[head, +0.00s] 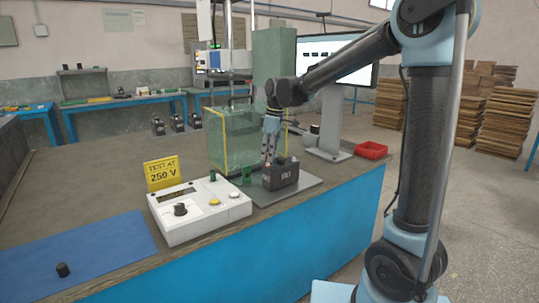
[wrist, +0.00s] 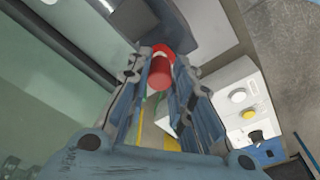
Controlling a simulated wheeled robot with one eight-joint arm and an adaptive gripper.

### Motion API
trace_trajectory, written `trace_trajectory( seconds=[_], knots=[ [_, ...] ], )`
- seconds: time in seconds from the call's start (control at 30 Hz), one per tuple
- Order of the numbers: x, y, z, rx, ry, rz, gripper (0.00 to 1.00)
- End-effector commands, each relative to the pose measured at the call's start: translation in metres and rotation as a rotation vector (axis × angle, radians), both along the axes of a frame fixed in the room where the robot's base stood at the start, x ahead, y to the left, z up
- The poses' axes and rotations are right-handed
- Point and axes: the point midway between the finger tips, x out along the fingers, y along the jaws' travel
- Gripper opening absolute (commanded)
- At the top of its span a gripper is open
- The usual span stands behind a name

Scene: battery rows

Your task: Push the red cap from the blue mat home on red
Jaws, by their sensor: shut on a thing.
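My gripper (head: 268,160) is low over the dark battery (head: 284,177) on the bench. In the wrist view my gripper (wrist: 160,75) is shut on the red cap (wrist: 160,73), which sits between the fingertips. The cap's far end has a wider red rim close to the dark battery (wrist: 155,20). I cannot tell whether the cap is on a terminal or just above it. The blue mat (head: 75,252) lies at the bench's left front, with a black cap (head: 63,269) standing on it.
A white tester (head: 198,211) with knobs stands left of the battery, behind it a yellow "TEST AT 250 V" sign (head: 164,173). A clear yellow-edged screen (head: 226,140) stands close behind my gripper. A red tray (head: 371,150) is at the right. Bare bench lies left of the sign.

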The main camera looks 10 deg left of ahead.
Motion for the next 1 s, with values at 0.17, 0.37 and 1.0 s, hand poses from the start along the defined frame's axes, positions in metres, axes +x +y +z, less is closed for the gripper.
trace_trajectory(
  seconds=[0.17,0.37,1.0],
  knots=[
    [0.0,-0.0001,-0.0007,0.0,0.0,0.0,0.11],
    [0.0,0.0,-0.0041,0.0,0.0,0.0,0.11],
    [-0.0001,-0.0001,-0.0081,0.0,0.0,0.0,0.11]
  ],
)
